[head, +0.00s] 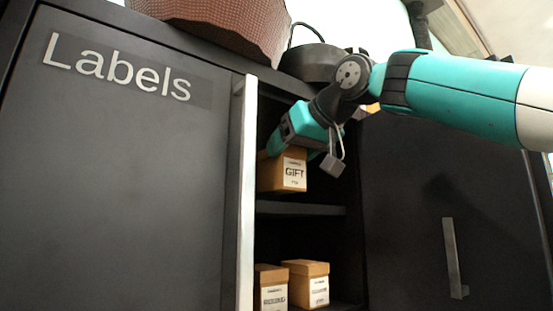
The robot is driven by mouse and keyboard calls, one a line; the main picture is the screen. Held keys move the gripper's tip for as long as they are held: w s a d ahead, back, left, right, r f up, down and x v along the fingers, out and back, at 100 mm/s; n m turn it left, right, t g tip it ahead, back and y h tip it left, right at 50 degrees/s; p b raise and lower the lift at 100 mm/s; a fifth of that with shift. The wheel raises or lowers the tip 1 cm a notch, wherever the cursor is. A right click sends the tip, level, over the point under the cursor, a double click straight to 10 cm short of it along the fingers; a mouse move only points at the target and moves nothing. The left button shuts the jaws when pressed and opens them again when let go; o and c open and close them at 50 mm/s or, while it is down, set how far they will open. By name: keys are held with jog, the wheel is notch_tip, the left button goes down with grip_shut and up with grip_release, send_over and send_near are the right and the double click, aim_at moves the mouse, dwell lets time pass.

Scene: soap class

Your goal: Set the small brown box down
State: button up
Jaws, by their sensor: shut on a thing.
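A small brown box (269,177) with a white "GIFT" label is in the upper part of an open dark cabinet, just above the level of a middle shelf (300,209). My gripper (290,150) reaches in from the upper right and is shut on this box from above. The fingers partly cover the top of the box. I cannot tell if its underside touches the shelf. Two more small brown boxes, a left one (270,273) and a right one (306,268), stand below the shelf with white labels facing out.
A dark sliding door (120,170) marked "Labels" with a long pale handle (246,190) borders the opening on the left. A dark door (430,240) with a short handle is on the right. A brown woven basket (215,20) and a black round object (312,62) sit on top.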

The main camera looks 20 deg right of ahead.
jog(key=w, duration=0.1)
jog(key=w+a+p, duration=0.1)
jog(key=w, duration=0.1)
jog(key=w+p, duration=0.1)
jog(key=shift+w+a+r, duration=0.15)
jog(key=shift+w+a, duration=0.1)
jog(key=shift+a, duration=0.05)
jog(key=shift+f, duration=0.55)
jog(key=shift+s+d+f, duration=0.1)
jog(key=shift+s+f, duration=0.1)
jog(key=shift+f, duration=0.4)
jog(key=o, duration=1)
jog(key=shift+o, duration=0.2)
jog(key=shift+r, duration=0.1)
